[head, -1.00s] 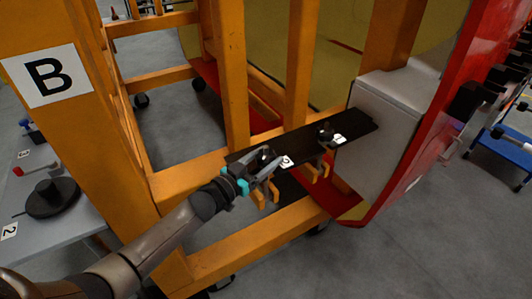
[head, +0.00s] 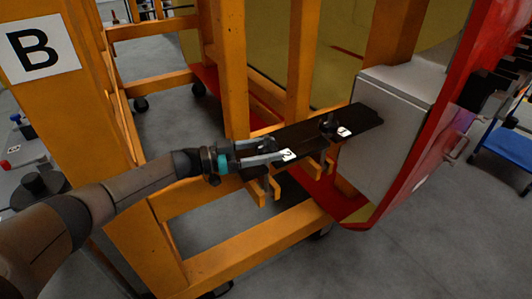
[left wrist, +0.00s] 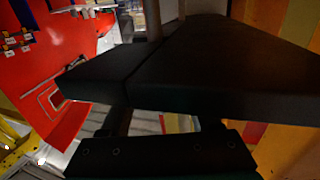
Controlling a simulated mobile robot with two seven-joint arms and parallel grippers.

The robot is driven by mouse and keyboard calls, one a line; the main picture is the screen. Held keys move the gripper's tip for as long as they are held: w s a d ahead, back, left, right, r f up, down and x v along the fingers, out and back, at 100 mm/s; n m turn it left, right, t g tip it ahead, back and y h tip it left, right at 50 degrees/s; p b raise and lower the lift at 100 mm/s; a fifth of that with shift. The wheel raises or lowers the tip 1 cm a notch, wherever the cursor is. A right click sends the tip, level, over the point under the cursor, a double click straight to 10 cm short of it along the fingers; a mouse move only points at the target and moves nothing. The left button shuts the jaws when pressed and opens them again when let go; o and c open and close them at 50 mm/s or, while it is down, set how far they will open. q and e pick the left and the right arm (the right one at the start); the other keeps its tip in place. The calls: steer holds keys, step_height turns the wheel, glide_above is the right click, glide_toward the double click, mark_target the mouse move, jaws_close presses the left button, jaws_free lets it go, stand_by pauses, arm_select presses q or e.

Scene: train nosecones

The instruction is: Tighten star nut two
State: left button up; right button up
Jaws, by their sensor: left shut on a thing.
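A flat black plate (head: 305,135) bridges from the orange frame to the grey box on the red nosecone. Star nut two (head: 267,143), a dark knob by the white tag marked 2 (head: 288,155), is on the plate's near left part, largely hidden by my gripper. My left gripper (head: 268,152) is shut on it, reaching in from the left with its fingers along the plate. The left wrist view is filled by large dark slabs, and I cannot make out the nut there. Another dark star nut (head: 329,124) stands farther right by a second white tag (head: 345,132). My right gripper is out of view.
Orange posts (head: 229,80) and a lower beam (head: 245,250) surround the plate. The grey box (head: 390,125) and red nosecone wall (head: 425,145) close off the right. A side table with a dark disc (head: 38,190) stands left.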

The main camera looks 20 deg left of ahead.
arm_select(q)
steer(key=shift+r, duration=0.1)
steer(key=o, duration=1.4)
steer(key=shift+d, duration=0.1)
steer(key=v, duration=0.7)
steer(key=shift+s+a, duration=0.15)
steer(key=shift+a, duration=0.1)
